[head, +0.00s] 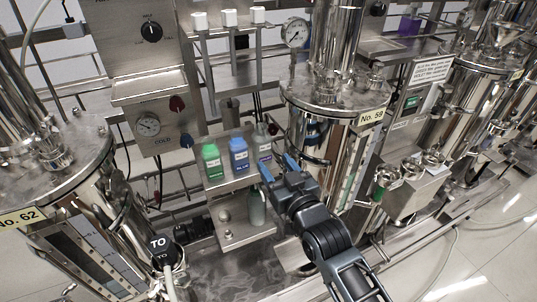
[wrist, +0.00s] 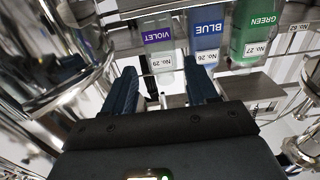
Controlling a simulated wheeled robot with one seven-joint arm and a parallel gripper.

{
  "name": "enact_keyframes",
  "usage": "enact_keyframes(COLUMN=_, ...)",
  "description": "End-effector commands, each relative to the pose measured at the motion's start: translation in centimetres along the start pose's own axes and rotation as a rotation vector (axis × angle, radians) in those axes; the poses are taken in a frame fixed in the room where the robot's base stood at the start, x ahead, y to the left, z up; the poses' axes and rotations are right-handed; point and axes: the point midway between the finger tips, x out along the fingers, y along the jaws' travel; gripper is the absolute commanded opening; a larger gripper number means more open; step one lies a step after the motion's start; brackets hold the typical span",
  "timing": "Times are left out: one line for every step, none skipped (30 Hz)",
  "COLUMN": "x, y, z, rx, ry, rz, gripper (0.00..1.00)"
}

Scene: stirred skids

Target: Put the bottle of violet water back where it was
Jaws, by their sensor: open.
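A bottle with a violet label (head: 264,143) stands upright at the right end of a small steel shelf, beside the blue bottle (head: 239,154) and the green bottle (head: 212,161). It looks clear or greyish, not violet. In the wrist view this bottle (wrist: 159,56) reads VIOLET and No. 29, ahead of and between my fingertips. My gripper (head: 279,166) is open and empty, just in front of it; contact cannot be told. A bottle of purple liquid (head: 410,25) stands far off at the upper right.
The shelf (head: 228,179) is fixed between tank No. 62 (head: 72,150) and tank No. 59 (head: 335,105). A grey-green bottle (head: 257,208) is below it, partly hidden by my gripper. Pipes and rails crowd around. Small steel cups (head: 410,168) stand on a ledge at right.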

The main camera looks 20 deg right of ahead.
Motion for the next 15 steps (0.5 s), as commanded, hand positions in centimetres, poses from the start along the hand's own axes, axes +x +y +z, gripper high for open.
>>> enact_keyframes(x=-1.1, y=0.0, z=0.1, rx=0.0, ry=-0.002, rz=0.0, gripper=0.58)
enact_keyframes(x=-1.7, y=0.0, z=0.1, rx=0.0, ry=-0.001, rz=0.0, gripper=0.58)
enact_keyframes(x=-2.4, y=0.0, z=0.1, rx=0.0, ry=-0.002, rz=0.0, gripper=0.58)
enact_keyframes(x=-2.8, y=0.0, z=0.1, rx=0.001, ry=-0.001, rz=-0.001, gripper=0.58)
enact_keyframes(x=-3.3, y=-0.1, z=0.1, rx=0.0, ry=-0.001, rz=-0.001, gripper=0.58)
enact_keyframes(x=-3.8, y=-0.1, z=0.1, rx=0.0, ry=-0.001, rz=-0.001, gripper=0.58)
enact_keyframes(x=-4.1, y=-0.1, z=0.1, rx=0.0, ry=0.0, rz=-0.001, gripper=0.58)
enact_keyframes(x=-4.4, y=-0.1, z=0.1, rx=0.0, ry=0.0, rz=-0.001, gripper=0.58)
enact_keyframes(x=-4.8, y=-0.1, z=0.1, rx=0.0, ry=-0.001, rz=-0.001, gripper=0.58)
enact_keyframes(x=-5.0, y=0.0, z=0.1, rx=0.0, ry=0.0, rz=-0.001, gripper=0.58)
enact_keyframes(x=-5.2, y=0.0, z=0.0, rx=0.0, ry=0.001, rz=-0.001, gripper=0.58)
enact_keyframes(x=-5.4, y=0.0, z=0.0, rx=0.0, ry=0.001, rz=-0.001, gripper=0.58)
enact_keyframes(x=-5.5, y=0.0, z=0.0, rx=0.0, ry=0.001, rz=-0.001, gripper=0.58)
enact_keyframes(x=-5.5, y=0.0, z=0.0, rx=0.0, ry=0.001, rz=-0.001, gripper=0.58)
enact_keyframes(x=-5.6, y=0.0, z=0.0, rx=0.0, ry=0.001, rz=-0.001, gripper=0.58)
